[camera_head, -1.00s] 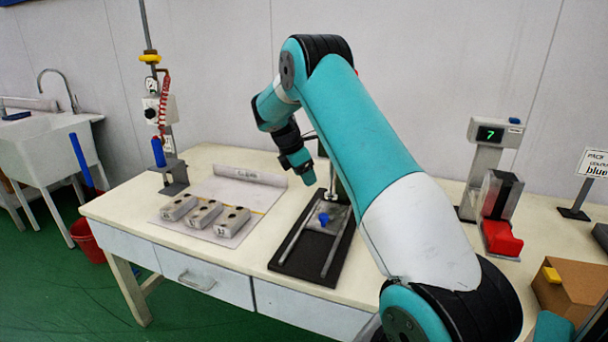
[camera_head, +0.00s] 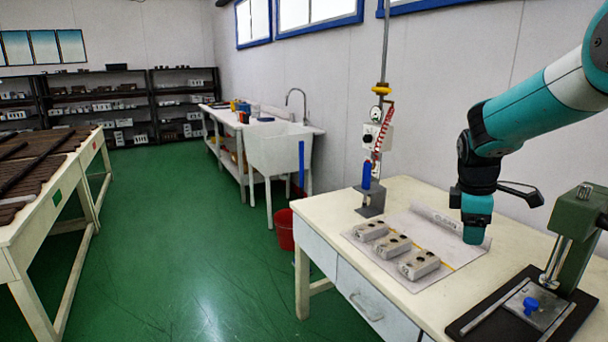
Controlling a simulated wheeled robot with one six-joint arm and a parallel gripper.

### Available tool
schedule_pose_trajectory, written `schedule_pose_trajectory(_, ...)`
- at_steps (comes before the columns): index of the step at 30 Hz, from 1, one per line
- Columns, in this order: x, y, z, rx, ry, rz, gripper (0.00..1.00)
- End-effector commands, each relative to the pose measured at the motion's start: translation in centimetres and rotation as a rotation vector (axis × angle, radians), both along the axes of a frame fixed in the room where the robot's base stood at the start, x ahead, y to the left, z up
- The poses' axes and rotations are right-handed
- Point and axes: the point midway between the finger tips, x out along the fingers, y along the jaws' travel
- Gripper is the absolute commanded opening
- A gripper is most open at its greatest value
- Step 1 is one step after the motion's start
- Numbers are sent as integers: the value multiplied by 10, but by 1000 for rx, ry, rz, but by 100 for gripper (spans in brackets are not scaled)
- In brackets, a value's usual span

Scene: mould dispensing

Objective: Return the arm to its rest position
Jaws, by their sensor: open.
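My teal, white and black arm comes in from the upper right of the head view. Its wrist (camera_head: 477,205) hangs above the far right part of the paper sheet on the cream worktable. Dark parts that appear to be my gripper (camera_head: 522,192) stick out to the right of the wrist, seen side-on and partly hidden. It appears open, and I see nothing held in it. It is apart from the green press (camera_head: 578,222) to its right.
Several grey mould blocks (camera_head: 394,245) lie on the paper sheet (camera_head: 436,228). A pole stand (camera_head: 371,197), sink (camera_head: 280,150) and red bucket (camera_head: 285,229) are beyond.

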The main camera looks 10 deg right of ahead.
Motion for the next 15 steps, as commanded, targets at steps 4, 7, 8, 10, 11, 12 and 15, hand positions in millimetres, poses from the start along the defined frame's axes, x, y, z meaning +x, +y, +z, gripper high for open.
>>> schedule_pose_trajectory(4, -58, 104, 33, 168, -73, -87, 60)
schedule_pose_trajectory(7, -111, 162, 46, 290, -74, -160, 60)
schedule_pose_trajectory(8, -129, 178, 49, 325, -67, -182, 60)
schedule_pose_trajectory(10, -170, 207, 53, 399, -40, -233, 60)
schedule_pose_trajectory(11, -187, 218, 54, 426, -27, -253, 60)
schedule_pose_trajectory(12, -208, 230, 55, 457, -7, -280, 60)
schedule_pose_trajectory(15, -252, 249, 55, 514, 45, -333, 60)
